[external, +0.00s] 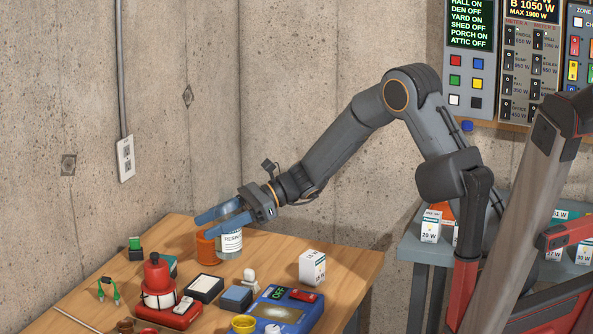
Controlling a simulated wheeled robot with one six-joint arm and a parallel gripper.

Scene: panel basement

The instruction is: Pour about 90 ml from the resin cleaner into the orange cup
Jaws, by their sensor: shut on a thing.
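The resin cleaner (230,244) is a pale bottle with a white label, standing near the back of the wooden table. My gripper (222,217) has blue fingers and is shut on the upper part of the resin cleaner. The bottle looks about upright; whether its base touches the table is hard to tell. The orange cup (205,248) is just left of the bottle, partly hidden behind it and below the fingers. The cup's inside cannot be seen, and no stream of liquid shows.
A white box (312,267) stands at right. Concrete walls (180,110) rise close behind.

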